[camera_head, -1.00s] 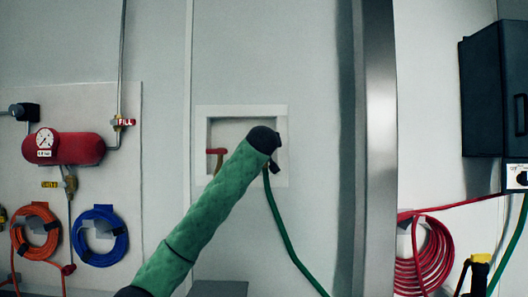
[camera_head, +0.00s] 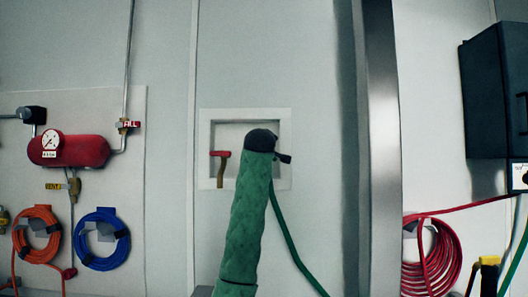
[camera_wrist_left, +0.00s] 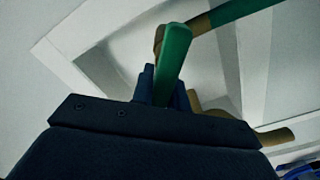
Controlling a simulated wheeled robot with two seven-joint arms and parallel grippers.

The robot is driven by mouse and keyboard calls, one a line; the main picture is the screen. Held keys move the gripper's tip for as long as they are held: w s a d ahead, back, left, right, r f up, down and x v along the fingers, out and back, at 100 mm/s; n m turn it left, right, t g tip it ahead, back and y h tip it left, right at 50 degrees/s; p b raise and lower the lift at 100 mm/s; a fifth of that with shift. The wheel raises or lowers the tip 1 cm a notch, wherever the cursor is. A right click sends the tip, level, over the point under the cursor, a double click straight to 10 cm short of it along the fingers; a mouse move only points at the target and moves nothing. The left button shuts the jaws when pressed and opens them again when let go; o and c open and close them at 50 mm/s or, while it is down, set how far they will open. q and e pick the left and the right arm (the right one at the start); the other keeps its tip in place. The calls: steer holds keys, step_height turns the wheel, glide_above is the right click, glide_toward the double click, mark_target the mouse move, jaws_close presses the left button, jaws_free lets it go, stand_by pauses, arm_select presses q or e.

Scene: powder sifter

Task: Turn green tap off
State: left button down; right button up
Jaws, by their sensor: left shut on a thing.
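The green tap's lever (camera_wrist_left: 172,65) shows in the left wrist view, with its near end between the dark fingers of my left gripper (camera_wrist_left: 165,88). The gripper is shut on it. In the head view my left gripper (camera_head: 284,158) is mostly hidden behind my green-sleeved arm, at the right part of the white wall recess (camera_head: 205,150). The green tap itself is hidden there. A green hose (camera_head: 290,235) runs down from behind my arm. My right gripper is not in view.
A red-handled brass tap (camera_head: 220,154) stands in the recess, left of my arm. Orange (camera_head: 38,235) and blue (camera_head: 100,240) hose coils hang on the left, below a red tank (camera_head: 75,151). A metal post (camera_head: 381,150) stands to the right.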

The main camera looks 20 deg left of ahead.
arm_select(q)
steer(key=n, duration=0.2)
steer(key=f+n+p, duration=0.1)
steer(key=n, duration=0.2)
steer(key=f+n, duration=0.1)
steer(key=n, duration=0.2)
steer(key=shift+a+p, duration=0.35)
steer(key=shift+p, duration=0.05)
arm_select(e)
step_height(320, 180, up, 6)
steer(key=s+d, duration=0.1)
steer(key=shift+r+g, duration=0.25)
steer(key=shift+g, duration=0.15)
arm_select(q)
steer(key=shift+f, duration=0.1)
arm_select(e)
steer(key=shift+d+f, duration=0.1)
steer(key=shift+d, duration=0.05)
arm_select(q)
steer(key=c, duration=1.6)
jaws_free()
steer(key=shift+o, duration=1.1)
steer(key=shift+s, duration=0.15)
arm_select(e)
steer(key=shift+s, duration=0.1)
